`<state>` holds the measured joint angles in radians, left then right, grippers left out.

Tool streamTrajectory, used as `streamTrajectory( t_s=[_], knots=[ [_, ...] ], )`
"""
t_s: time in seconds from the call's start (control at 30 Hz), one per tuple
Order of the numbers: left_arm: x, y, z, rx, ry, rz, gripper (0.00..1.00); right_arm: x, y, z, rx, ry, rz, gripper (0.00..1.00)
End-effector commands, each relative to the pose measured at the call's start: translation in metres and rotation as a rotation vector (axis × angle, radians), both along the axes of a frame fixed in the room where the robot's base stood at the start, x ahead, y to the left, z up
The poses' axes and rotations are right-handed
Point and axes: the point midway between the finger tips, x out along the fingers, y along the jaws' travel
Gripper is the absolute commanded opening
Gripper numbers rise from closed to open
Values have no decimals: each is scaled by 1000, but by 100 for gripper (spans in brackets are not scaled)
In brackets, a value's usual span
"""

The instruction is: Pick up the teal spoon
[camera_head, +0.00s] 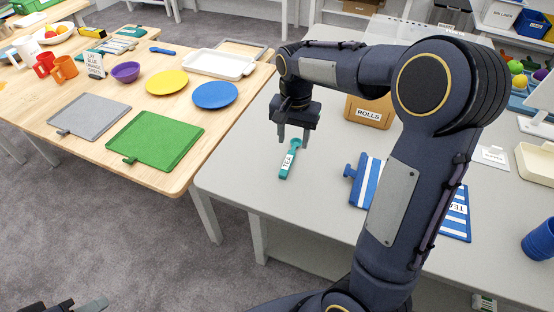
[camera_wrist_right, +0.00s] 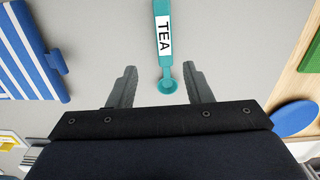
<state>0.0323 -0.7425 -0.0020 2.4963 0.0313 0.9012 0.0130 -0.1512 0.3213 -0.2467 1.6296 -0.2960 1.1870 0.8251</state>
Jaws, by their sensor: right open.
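The teal spoon (camera_head: 287,166) lies on the grey table (camera_head: 240,180) and bears a white label reading TEA. In the right wrist view the spoon (camera_wrist_right: 164,55) runs up from between the fingers, with its round end (camera_wrist_right: 167,86) lying between the two fingertips in the picture. My right gripper (camera_head: 293,138) is open and empty, pointing down over that end of the spoon. Its fingers also show in the right wrist view (camera_wrist_right: 160,88), one on each side and apart from the spoon. My left gripper (camera_head: 92,305) shows only partly at the bottom left edge, away from the table.
A blue-and-white striped tea item (camera_head: 363,180) lies right of the spoon, partly behind my right arm. A ROLLS box (camera_head: 370,113) stands behind. The wooden table (camera_head: 60,95) at left holds a green tray (camera_head: 155,140) and plates. Bare grey tabletop surrounds the spoon.

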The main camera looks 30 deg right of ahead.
Motion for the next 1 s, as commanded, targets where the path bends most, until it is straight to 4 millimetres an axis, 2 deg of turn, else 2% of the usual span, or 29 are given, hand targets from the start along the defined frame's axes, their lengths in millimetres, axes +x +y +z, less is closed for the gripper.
streamTrajectory(
  t_s=[0.4,0.53,0.73,1.0],
  knots=[
    [0,0,1,0,0,0,36,4,7,-56,1,3,2,45],
    [0,0,1,0,0,0,36,4,7,-63,2,-1,3,45],
    [0,0,1,0,0,0,36,4,7,-64,3,-1,3,45],
    [0,0,1,0,0,0,36,4,7,-63,3,-1,3,11]
  ],
)
